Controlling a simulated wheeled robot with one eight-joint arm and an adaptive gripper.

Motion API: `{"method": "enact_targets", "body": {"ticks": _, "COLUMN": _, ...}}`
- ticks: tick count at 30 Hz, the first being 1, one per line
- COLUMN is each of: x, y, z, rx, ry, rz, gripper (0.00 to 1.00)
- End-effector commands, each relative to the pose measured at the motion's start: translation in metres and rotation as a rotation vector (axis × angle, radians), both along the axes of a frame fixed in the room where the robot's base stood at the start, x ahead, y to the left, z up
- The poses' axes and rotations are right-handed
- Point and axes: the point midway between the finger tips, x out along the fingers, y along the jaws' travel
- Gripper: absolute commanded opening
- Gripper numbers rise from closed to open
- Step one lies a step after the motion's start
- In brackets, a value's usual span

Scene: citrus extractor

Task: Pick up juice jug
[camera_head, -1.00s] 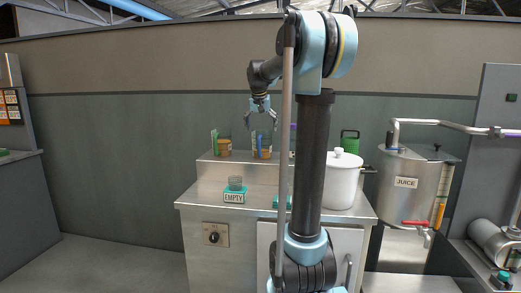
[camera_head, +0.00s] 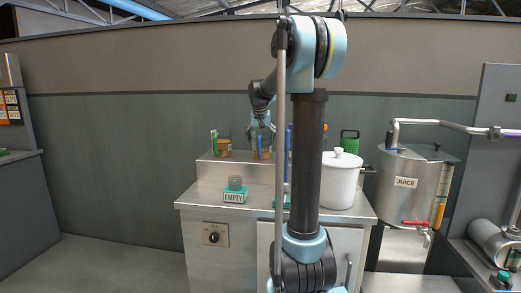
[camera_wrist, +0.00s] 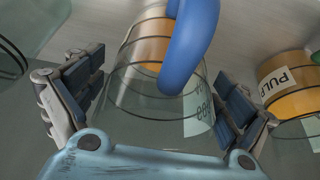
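A clear jug (camera_wrist: 118,85) with a blue handle (camera_wrist: 188,45) and orange contents lies between my fingers in the wrist view. Its label (camera_wrist: 198,115) is not clearly readable. In the head view the blue-handled jug (camera_head: 262,148) stands on the raised back shelf of the steel counter. My gripper (camera_wrist: 150,100) is open, with one finger on each side of the jug's rim. I cannot tell whether the fingers touch the glass. In the head view my gripper (camera_head: 261,130) is at the jug's top. Which jug is the juice jug does not show clearly.
A jug (camera_wrist: 290,88) labelled PULP stands close on the right in the wrist view; another clear vessel (camera_wrist: 30,35) is at the left. A white pot (camera_head: 342,182), an EMPTY sign (camera_head: 234,197) and a steel JUICE tank (camera_head: 420,190) also stand nearby.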

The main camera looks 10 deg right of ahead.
Motion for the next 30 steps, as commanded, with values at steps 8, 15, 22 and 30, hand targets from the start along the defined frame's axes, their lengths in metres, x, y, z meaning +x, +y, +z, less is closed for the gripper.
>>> {"method": "enact_targets", "body": {"ticks": 8, "x": 0.0, "y": 0.001, "z": 0.0, "rx": 0.0, "ry": 0.0, "rz": 0.001, "gripper": 0.37}}
{"method": "enact_targets", "body": {"ticks": 15, "x": 0.0, "y": 0.001, "z": 0.0, "rx": -0.001, "ry": 0.0, "rz": 0.002, "gripper": 0.37}}
{"method": "enact_targets", "body": {"ticks": 22, "x": 0.0, "y": 0.002, "z": 0.018, "rx": 0.0, "ry": 0.0, "rz": 0.002, "gripper": 0.37}}
{"method": "enact_targets", "body": {"ticks": 30, "x": 0.0, "y": 0.002, "z": 0.066, "rx": 0.0, "ry": 0.0, "rz": 0.002, "gripper": 0.37}}
